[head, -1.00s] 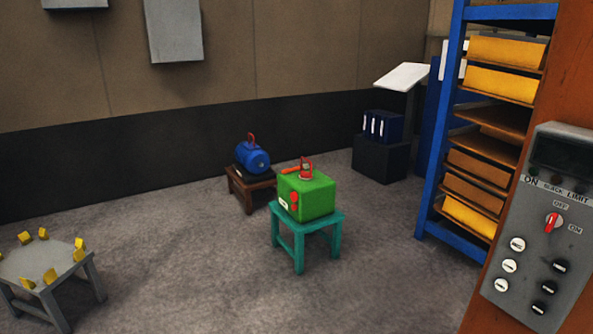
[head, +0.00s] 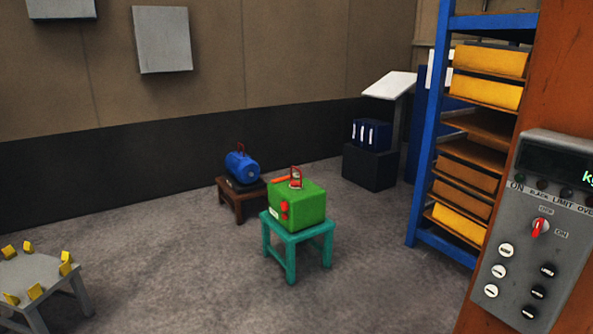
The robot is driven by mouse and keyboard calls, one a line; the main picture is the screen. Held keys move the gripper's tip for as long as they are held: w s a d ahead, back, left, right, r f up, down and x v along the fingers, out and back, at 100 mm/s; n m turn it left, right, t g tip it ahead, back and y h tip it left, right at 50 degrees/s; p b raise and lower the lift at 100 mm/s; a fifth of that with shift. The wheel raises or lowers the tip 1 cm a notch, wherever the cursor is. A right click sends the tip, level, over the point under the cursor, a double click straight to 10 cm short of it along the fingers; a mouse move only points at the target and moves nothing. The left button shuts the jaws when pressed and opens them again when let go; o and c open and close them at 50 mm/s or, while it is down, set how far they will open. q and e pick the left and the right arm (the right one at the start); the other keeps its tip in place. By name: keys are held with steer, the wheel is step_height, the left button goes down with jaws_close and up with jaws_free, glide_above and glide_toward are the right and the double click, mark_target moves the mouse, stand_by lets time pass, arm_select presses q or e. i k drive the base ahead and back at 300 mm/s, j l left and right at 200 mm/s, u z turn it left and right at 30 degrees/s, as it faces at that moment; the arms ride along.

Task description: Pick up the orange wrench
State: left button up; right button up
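An orange bar-like thing, probably the orange wrench (head: 281,180), lies at the top back left of the green box-shaped casting (head: 297,206). It is small, and the casting's red lifting handle (head: 296,178) stands beside it, so its shape is hard to tell. The casting has red fittings on its front and sits on a teal stool (head: 290,246) in the middle of the room. Neither of my grippers is in view.
A blue motor-like casting (head: 241,168) sits on a low brown stool (head: 240,200) behind. A grey table (head: 35,275) with yellow blocks stands at front left. A blue rack (head: 425,160) and grey control panel (head: 520,260) are at right. Grey floor between is open.

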mark_target(295, 175)
steer(key=i+j+u, duration=0.35)
steer(key=i, duration=0.5)
steer(key=i+j+u, duration=0.1)
steer(key=i+u, duration=0.25)
steer(key=i, duration=0.5)
steer(key=i+u, duration=0.15)
steer(key=i, duration=2.1)
steer(key=i+l+z, duration=0.1)
steer(key=i+z, duration=0.65)
steer(key=i+j+z, duration=0.15)
steer(key=i+z, duration=0.25)
steer(key=i+j+z, duration=0.25)
steer(key=i+z, duration=0.45)
steer(key=z, duration=0.15)
steer(key=i+j+z, duration=0.1)
steer(key=i+z, duration=0.2)
steer(key=z, duration=0.15)
steer(key=i+j+z, duration=0.2)
steer(key=z, duration=0.25)
steer(key=i+j+z, duration=0.3)
steer(key=z, duration=0.15)
